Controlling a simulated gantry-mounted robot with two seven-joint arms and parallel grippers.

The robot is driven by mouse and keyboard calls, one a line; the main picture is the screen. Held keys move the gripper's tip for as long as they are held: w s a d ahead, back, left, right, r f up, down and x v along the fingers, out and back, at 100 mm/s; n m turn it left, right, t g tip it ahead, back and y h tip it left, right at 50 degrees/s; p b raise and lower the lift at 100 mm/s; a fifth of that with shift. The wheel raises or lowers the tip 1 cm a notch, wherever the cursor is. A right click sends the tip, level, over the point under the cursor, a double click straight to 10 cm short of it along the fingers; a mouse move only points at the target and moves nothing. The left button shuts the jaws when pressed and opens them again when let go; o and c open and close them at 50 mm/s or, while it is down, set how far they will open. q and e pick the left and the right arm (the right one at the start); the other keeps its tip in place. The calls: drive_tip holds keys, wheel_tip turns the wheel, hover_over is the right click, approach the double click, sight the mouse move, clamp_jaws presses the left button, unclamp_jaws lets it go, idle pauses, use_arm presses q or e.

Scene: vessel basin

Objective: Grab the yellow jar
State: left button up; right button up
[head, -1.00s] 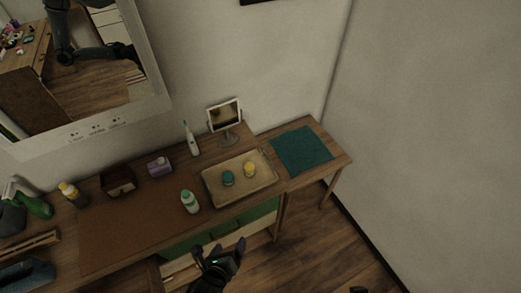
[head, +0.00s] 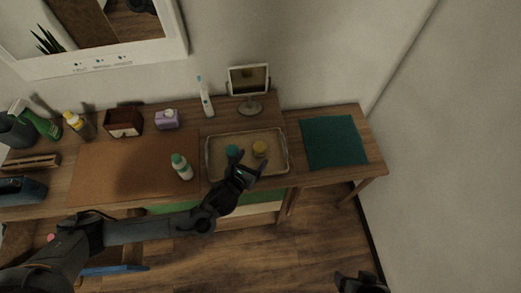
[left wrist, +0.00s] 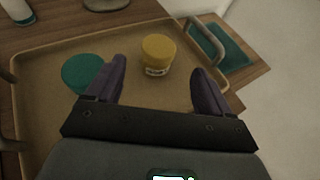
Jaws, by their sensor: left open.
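The yellow jar (head: 260,149) stands upright on the right part of a tan tray (head: 279,170). In the left wrist view the yellow jar (left wrist: 157,55) has a yellow lid and a pale label, and it appears beyond and between my two fingers. My left gripper (head: 249,172) is open and empty over the tray's front edge; its spread fingers also show in the left wrist view (left wrist: 162,85). A teal jar (head: 232,151) stands left of the yellow one, partly behind the left finger in the left wrist view (left wrist: 84,72). Part of my right arm shows at the bottom right; its fingertips are unclear.
The tray has raised rims and handles (left wrist: 207,42). A white bottle with a green cap (head: 182,167) stands left of the tray. A small mirror (head: 249,88) and an electric toothbrush (head: 206,100) stand behind. A teal cloth (head: 333,142) lies to the right.

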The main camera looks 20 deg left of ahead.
sight(261, 146)
use_arm(q)
drive_tip(key=shift+x, duration=4.7)
drive_tip(key=shift+a+f, duration=0.15)
drive_tip(key=c, duration=1.1)
